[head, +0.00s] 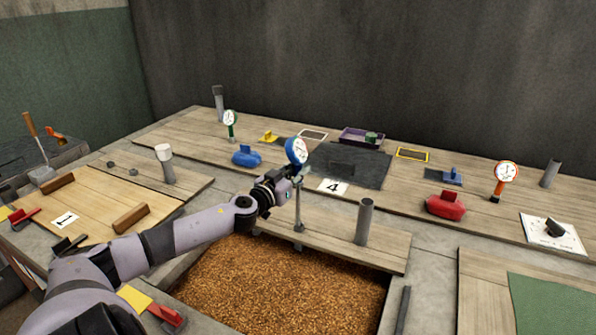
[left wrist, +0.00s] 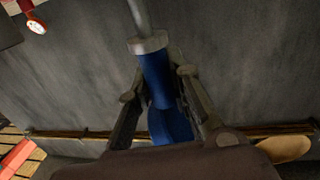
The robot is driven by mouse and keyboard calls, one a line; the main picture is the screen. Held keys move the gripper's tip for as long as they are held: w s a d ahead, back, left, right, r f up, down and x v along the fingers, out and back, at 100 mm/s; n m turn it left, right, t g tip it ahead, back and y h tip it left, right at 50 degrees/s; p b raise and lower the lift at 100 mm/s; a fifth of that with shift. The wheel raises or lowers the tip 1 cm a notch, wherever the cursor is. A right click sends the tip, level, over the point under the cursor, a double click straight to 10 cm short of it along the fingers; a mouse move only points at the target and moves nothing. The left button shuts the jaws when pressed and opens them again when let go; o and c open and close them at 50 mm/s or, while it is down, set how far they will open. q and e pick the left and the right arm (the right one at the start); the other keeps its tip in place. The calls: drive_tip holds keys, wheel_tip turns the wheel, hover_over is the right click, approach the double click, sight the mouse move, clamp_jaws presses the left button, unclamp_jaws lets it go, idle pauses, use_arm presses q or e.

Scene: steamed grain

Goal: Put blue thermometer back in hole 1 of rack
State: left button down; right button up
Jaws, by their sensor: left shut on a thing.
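The blue thermometer (head: 296,150) has a round white dial with a blue rim. My left gripper (head: 298,178) is shut on its blue handle, just below the dial. The blue handle shows between the two fingers in the left wrist view (left wrist: 158,85), with a grey collar and thin metal stem beyond it. In the head view the stem hangs roughly upright down to the wooden board (head: 335,238) over the grain. I cannot tell whether its tip touches the board. I cannot make out a rack hole marked 1. My right gripper is not in view.
A green thermometer (head: 230,118) and an orange one (head: 505,172) stand at the back. Grey tubes (head: 363,222) stand upright on the boards. Blue (head: 246,157) and red (head: 446,205) blocks lie on the long back board. Grain (head: 280,280) fills the open bin in front.

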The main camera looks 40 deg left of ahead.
sight(298, 145)
use_arm(q)
drive_tip(key=shift+r+p, duration=0.75)
drive_tip(key=shift+r, duration=0.25)
wheel_tip(298, 145, up, 6)
drive_tip(key=p, duration=0.5)
drive_tip(key=shift+f, duration=0.2)
drive_tip(key=shift+r+p, duration=1.25)
drive_tip(key=shift+p, duration=0.2)
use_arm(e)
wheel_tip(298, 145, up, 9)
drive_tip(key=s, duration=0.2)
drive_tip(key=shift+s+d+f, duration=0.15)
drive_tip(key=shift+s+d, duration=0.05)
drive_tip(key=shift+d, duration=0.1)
use_arm(q)
wheel_tip(298, 145, up, 18)
drive_tip(key=p, duration=1.8)
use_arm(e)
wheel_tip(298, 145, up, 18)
